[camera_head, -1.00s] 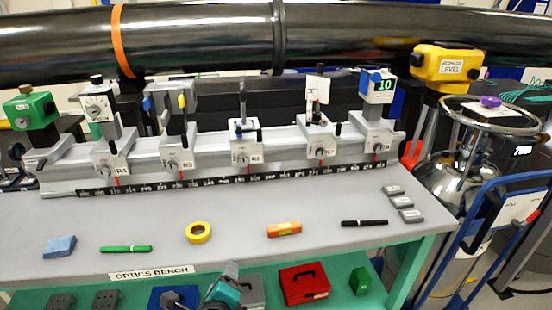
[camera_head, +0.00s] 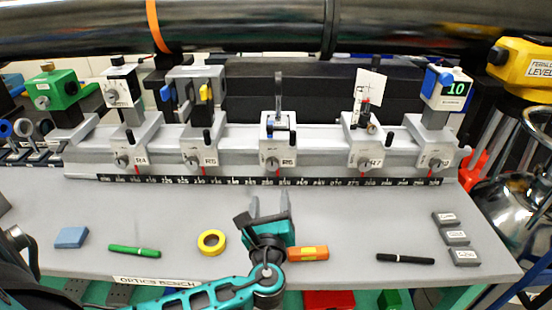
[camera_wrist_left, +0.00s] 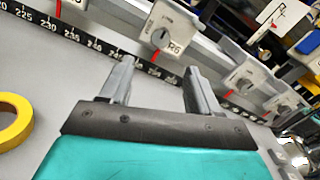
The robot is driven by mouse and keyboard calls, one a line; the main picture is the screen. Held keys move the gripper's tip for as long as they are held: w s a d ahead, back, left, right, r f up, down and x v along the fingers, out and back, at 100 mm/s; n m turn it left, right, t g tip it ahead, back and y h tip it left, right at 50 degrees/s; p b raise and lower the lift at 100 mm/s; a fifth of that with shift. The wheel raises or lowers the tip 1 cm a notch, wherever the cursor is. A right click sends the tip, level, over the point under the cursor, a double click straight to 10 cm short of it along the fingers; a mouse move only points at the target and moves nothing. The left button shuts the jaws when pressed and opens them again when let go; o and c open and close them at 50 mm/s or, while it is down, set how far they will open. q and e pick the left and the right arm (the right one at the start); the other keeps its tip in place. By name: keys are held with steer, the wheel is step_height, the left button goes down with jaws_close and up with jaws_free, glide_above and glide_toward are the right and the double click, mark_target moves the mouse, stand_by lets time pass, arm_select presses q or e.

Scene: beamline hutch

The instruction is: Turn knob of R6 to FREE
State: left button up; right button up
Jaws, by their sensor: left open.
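The R6 carriage (camera_head: 281,141) sits on the optics rail, third from the right in the head view. Its small grey knob (camera_head: 272,163) is on the front face, left of the R6 label, and a red pointer hangs below it toward the scale. The knob also shows in the wrist view (camera_wrist_left: 161,38), with a dark slot line on it. I cannot read any FREE marking. My left gripper (camera_head: 269,204) is open and empty above the bench, in front of R6. In the wrist view its two fingers (camera_wrist_left: 157,76) point toward the R6 carriage, apart from the knob.
Neighbouring carriages R5 (camera_head: 200,155) and R7 (camera_head: 365,158) flank R6. A black scale strip (camera_head: 230,181) runs along the rail's foot. Yellow tape (camera_head: 212,232), an orange block (camera_head: 308,253), a green pen (camera_head: 134,251) and a black pen (camera_head: 405,259) lie on the bench.

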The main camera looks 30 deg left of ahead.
mark_target(272, 167)
arm_select(q)
steer(key=x, duration=1.2)
steer(key=shift+w+a+r, duration=0.15)
steer(key=shift+w, duration=0.05)
steer(key=c, duration=1)
